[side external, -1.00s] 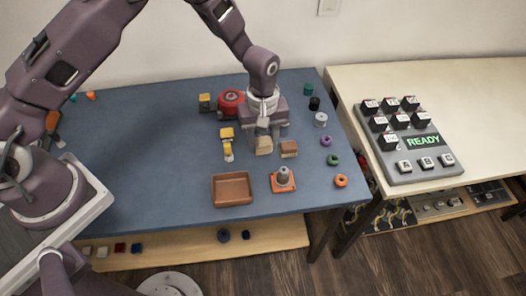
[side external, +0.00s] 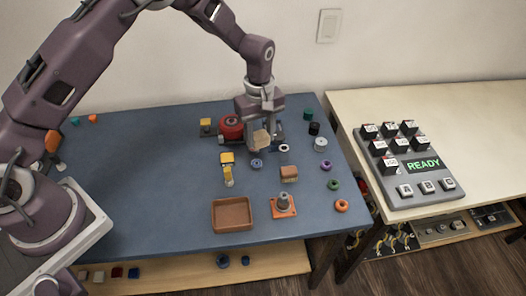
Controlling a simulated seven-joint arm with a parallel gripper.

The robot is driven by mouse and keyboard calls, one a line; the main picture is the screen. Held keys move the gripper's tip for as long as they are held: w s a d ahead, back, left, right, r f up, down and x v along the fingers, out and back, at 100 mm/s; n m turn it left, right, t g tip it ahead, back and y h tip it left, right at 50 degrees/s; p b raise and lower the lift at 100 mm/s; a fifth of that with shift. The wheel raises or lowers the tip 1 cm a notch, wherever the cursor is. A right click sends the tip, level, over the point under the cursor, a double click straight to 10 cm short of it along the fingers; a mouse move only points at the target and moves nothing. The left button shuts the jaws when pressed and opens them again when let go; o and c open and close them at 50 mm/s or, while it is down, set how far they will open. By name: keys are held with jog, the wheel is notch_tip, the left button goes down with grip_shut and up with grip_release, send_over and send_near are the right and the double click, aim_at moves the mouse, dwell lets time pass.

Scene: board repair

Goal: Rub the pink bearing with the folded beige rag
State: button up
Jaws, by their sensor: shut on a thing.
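My gripper (side external: 263,136) is shut on the folded beige rag (side external: 261,139), a small pale block shape. It holds the rag toward the back right of the blue table, seemingly above the surface. A blue ring (side external: 257,163) lies just in front of the rag, and a white ring (side external: 284,148) lies to its right. A purple ring (side external: 327,166) lies near the right edge. I cannot make out a clearly pink bearing; it may be hidden behind the gripper or rag.
A red round object (side external: 231,127) stands left of my gripper. A brown tray (side external: 214,221), an orange plate with a grey post (side external: 283,207) and a brown block (side external: 289,174) are in front. A button panel (side external: 397,202) lies on the right table. The blue table's left is mostly clear.

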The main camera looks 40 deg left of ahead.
jog(key=w+a+r+n, duration=0.2)
jog(key=w+a+n, duration=0.15)
jog(key=a, duration=0.35)
jog(key=w+a+r+n, duration=0.1)
jog(key=w+a+n, duration=0.25)
jog(key=a, duration=0.45)
send_over(225, 122)
jog(key=w+d, duration=0.3)
jog(key=shift+m, duration=0.3)
jog(key=shift+a+f, duration=0.1)
jog(key=shift+f, duration=3.05)
jog(key=shift+s+a+f, duration=0.25)
jog(key=shift+f, duration=0.2)
jog(key=shift+s+a+f, duration=0.2)
jog(key=shift+a+f, duration=0.05)
jog(key=shift+f, duration=0.2)
jog(key=shift+c, duration=0.5)
jog(key=shift+s+a, duration=1)
jog(key=w+d, duration=0.3)
notch_tip(225, 122, up, 8)
jog(key=shift+r, duration=0.15)
jog(key=shift+d, duration=0.1)
